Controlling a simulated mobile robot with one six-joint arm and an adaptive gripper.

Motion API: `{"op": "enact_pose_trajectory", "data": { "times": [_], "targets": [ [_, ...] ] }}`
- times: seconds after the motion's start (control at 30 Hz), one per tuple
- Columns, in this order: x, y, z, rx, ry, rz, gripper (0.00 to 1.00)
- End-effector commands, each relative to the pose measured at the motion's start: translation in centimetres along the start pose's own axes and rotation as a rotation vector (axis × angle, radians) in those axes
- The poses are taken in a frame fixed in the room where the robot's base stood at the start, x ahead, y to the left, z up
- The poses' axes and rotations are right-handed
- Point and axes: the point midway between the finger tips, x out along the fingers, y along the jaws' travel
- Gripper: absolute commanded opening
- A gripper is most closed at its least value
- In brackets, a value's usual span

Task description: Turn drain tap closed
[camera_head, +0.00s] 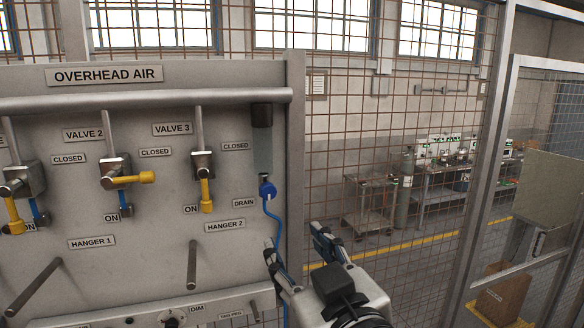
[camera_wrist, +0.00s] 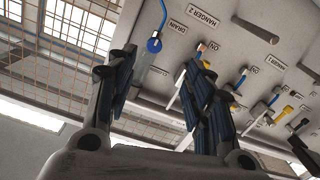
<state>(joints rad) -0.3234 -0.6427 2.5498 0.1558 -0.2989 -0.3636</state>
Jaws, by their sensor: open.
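The drain tap (camera_head: 267,190) is a small blue knob under a clear grey cylinder (camera_head: 262,150) at the right end of the panel. A blue hose runs down from it, beside the DRAIN label (camera_head: 244,203). My gripper (camera_head: 294,243) is open and empty, below and to the right of the tap in the head view. In the wrist view my gripper (camera_wrist: 160,68) has its fingers spread, and the blue tap (camera_wrist: 154,45) shows in the gap between them, apart from both. Which way the tap is turned cannot be told.
The grey OVERHEAD AIR panel (camera_head: 130,225) carries valves with yellow handles, such as valve 3 (camera_head: 206,195). Hanger pegs (camera_head: 192,265) stick out below. A panel edge post (camera_head: 295,150) and wire mesh fence (camera_head: 340,130) stand right of the tap.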

Motion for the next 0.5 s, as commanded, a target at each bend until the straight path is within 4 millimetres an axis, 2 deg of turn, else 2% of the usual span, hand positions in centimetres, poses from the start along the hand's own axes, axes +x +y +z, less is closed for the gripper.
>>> {"op": "enact_pose_trajectory", "data": {
  "times": [0.03, 0.1, 0.27, 0.5],
  "targets": [
    [0.0, 0.1, -1.2, -0.004, 0.019, 0.001, 0.48],
    [0.1, 0.1, -1.7, -0.007, 0.035, 0.004, 0.48],
    [1.2, 0.1, -1.7, -0.009, 0.038, 0.007, 0.48],
    [5.1, 0.2, -1.8, -0.008, 0.036, 0.006, 0.48]
  ]
}}
